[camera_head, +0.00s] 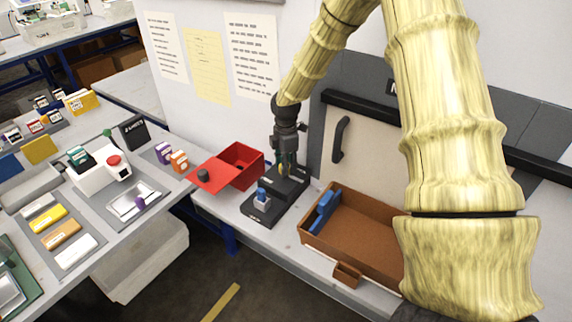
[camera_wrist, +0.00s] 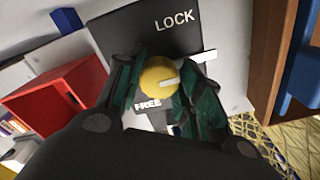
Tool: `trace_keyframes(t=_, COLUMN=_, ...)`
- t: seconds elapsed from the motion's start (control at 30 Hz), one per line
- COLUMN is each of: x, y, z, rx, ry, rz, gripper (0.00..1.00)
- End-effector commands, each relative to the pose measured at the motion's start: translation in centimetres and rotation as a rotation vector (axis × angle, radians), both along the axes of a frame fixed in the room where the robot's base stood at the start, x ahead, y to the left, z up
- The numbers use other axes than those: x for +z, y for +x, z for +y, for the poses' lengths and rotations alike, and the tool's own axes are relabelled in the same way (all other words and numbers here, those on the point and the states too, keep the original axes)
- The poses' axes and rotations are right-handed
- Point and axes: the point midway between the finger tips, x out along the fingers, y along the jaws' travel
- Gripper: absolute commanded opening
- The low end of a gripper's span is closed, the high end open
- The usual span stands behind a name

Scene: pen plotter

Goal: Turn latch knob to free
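A round yellow latch knob (camera_wrist: 155,85) with a white pointer mark sits on a dark plate (camera_wrist: 140,24) in the wrist view. The plate reads LOCK at the top and FREE below the knob. The white mark points to the right in that view, not at either word. My gripper (camera_wrist: 160,75) has one dark green finger on each side of the knob, close to its edges. Whether both fingers press on it is unclear. In the head view, my gripper (camera_head: 287,168) reaches down to the dark fixture (camera_head: 291,186), and the knob is mostly hidden.
A white bar (camera_wrist: 205,57) sticks out from the plate's right side. A red open box (camera_head: 241,160) stands left of the fixture, and a brown tray (camera_head: 372,228) with a blue item (camera_head: 323,211) stands right. A small stand with a blue top (camera_head: 261,197) is in front.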

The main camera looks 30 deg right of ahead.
Motion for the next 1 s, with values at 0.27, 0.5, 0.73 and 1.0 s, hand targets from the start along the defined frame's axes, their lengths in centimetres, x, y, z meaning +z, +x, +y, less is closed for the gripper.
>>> trace_keyframes(t=0.27, x=0.07, y=0.08, z=0.00, rx=-0.020, ry=0.000, rz=-0.002, gripper=0.13)
trace_keyframes(t=0.5, x=0.12, y=0.12, z=0.05, rx=-0.130, ry=-0.002, rz=-0.003, gripper=0.13)
trace_keyframes(t=0.73, x=0.13, y=0.11, z=0.03, rx=-0.325, ry=-0.002, rz=-0.004, gripper=0.13)
trace_keyframes(t=1.0, x=0.13, y=0.09, z=0.04, rx=-0.583, ry=-0.002, rz=-0.003, gripper=0.13)
